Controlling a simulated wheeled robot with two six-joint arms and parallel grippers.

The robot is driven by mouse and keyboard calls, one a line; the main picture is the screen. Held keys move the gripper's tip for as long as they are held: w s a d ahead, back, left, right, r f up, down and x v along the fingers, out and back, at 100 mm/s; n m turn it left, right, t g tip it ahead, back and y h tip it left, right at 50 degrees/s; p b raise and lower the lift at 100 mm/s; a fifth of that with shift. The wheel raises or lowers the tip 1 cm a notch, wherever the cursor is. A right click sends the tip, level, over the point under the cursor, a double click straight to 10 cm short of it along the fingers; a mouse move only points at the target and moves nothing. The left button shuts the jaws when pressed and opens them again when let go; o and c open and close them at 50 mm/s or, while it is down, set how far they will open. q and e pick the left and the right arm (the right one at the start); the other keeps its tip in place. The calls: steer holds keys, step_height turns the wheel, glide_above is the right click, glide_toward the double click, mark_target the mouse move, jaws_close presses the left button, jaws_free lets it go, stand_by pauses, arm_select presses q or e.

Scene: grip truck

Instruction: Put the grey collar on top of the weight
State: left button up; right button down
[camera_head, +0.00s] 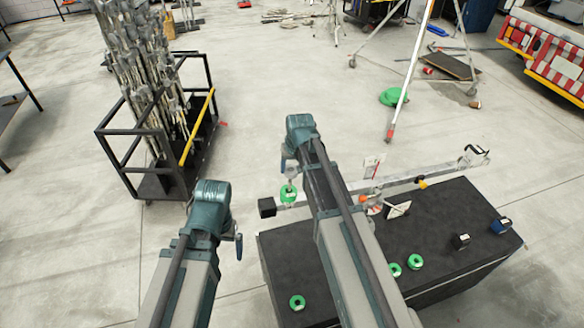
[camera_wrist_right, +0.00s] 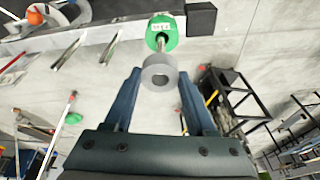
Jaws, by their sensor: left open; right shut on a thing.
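The grey collar (camera_wrist_right: 149,77) is a short ring with a hole, held between the fingertips of my right gripper (camera_wrist_right: 160,75) in the right wrist view. The green weight (camera_wrist_right: 161,41) sits just beyond it with a thin post rising from its middle. The collar appears lined up near the post; I cannot tell whether it is around it. In the head view the green weight (camera_head: 288,194) is at the left end of the scale beam, directly below my right gripper (camera_head: 289,167). My left gripper (camera_head: 238,246) is empty and hangs left of the black table, away from the weight.
The metal beam (camera_head: 420,174) lies along the back of the black table (camera_head: 440,216), with a black block (camera_head: 267,207) at its left end. Loose green weights (camera_head: 297,302) and small boxes (camera_head: 461,241) rest on the table. A black cart (camera_head: 160,187) stands at left.

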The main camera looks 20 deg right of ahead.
mark_target(290, 183)
steer(key=shift+a+f+b, duration=0.15)
steer(key=shift+f+b, duration=1.8)
steer(key=shift+f, duration=0.1)
steer(key=shift+a+f+b, duration=0.15)
steer(key=shift+f+b, duration=1.75)
steer(key=shift+f, duration=0.1)
steer(key=shift+c, duration=0.7)
jaws_free()
steer(key=shift+r, duration=0.2)
steer(key=p+v, duration=1.3)
steer(key=shift+s+r, duration=0.15)
steer(key=shift+r, duration=0.1)
steer(key=shift+f, duration=0.1)
steer(key=b+x, duration=1.2)
steer(key=x, duration=0.1)
steer(key=shift+f+b, duration=0.2)
steer(key=shift+b, duration=0.2)
